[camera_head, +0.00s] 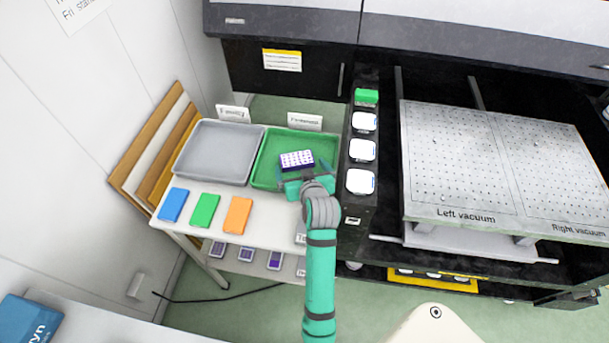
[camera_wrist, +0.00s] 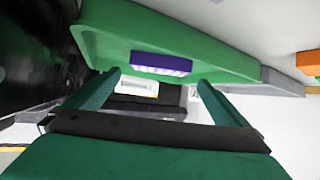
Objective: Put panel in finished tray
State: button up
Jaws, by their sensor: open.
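The panel (camera_head: 297,160) is a small purple block with a white, dotted top. It lies in the green tray (camera_head: 263,172), near its middle, and also shows in the wrist view (camera_wrist: 161,64). The green tray has a label card behind it whose text is too small to read surely. My gripper (camera_head: 305,176) is at the tray's front part, just in front of the panel. In the wrist view my gripper (camera_wrist: 158,88) has its two teal fingers spread apart with nothing between them. The panel is beyond the fingertips and apart from them.
An empty grey tray (camera_head: 212,152) stands left of the green tray. Blue (camera_head: 173,205), green (camera_head: 205,210) and orange (camera_head: 238,214) blocks lie on the white table in front. A black machine with white-capped bottles (camera_head: 361,181) stands close on the right.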

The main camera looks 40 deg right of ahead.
jog(key=v, duration=0.7)
dwell(0.4)
